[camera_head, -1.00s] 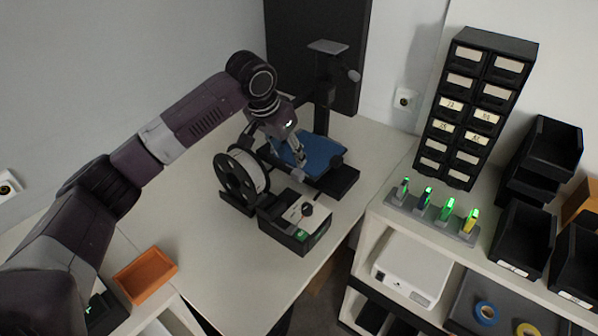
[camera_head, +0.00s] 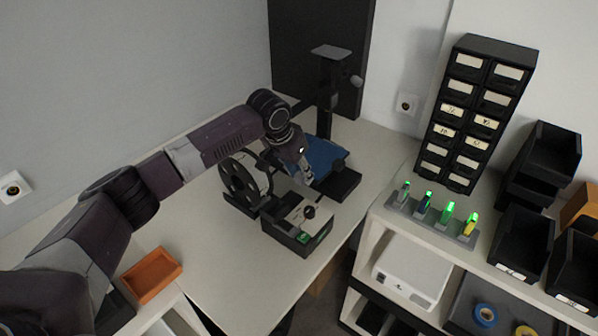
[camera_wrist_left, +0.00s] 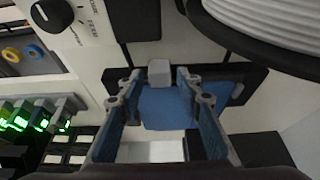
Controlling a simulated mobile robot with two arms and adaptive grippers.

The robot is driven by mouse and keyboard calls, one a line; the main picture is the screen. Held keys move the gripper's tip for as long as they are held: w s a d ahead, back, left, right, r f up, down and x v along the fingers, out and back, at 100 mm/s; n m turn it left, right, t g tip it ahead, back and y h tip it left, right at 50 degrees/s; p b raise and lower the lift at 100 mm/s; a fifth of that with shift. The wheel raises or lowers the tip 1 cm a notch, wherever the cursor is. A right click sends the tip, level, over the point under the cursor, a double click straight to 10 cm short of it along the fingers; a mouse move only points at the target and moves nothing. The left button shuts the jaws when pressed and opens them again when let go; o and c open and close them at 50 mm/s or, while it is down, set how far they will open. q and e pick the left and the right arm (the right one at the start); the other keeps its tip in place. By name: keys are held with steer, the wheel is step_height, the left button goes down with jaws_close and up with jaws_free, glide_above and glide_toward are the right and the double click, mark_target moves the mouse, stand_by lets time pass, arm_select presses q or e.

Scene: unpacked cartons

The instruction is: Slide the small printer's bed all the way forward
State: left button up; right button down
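The small printer (camera_head: 327,108) stands at the back of the table, a dark upright frame with a blue bed (camera_head: 326,152). The wrist view shows the blue bed (camera_wrist_left: 165,108) behind a small light-grey tab (camera_wrist_left: 160,72) at its edge. My left gripper (camera_head: 304,180) is low at the bed's near side and covers part of it. In the wrist view its two fingers (camera_wrist_left: 160,82) are apart, one on each side of the tab, with a narrow gap showing on both sides. My right gripper is not in view.
A filament spool (camera_head: 244,180) stands close left of the gripper. A black control box (camera_head: 297,226) with a knob sits in front of the printer. An orange tray (camera_head: 151,274) lies at the near left. A shelf with lit sticks (camera_head: 434,213) is at right.

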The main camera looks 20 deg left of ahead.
mark_target(318, 183)
arm_select(q)
jaws_close()
steer(key=d+p, duration=0.1)
steer(key=s+d+p, duration=0.1)
steer(key=d+p, duration=0.1)
steer(key=s+d+p, duration=0.1)
steer(key=d, duration=0.1)
steer(key=shift+d+r, duration=0.1)
steer(key=shift+d, duration=0.15)
steer(key=shift+d+p, duration=0.2)
steer(key=shift+p, duration=0.1)
steer(key=shift+f, duration=0.2)
steer(key=shift+c, duration=0.9)
jaws_free()
steer(key=o, duration=0.5)
steer(key=shift+s+d+r, duration=0.1)
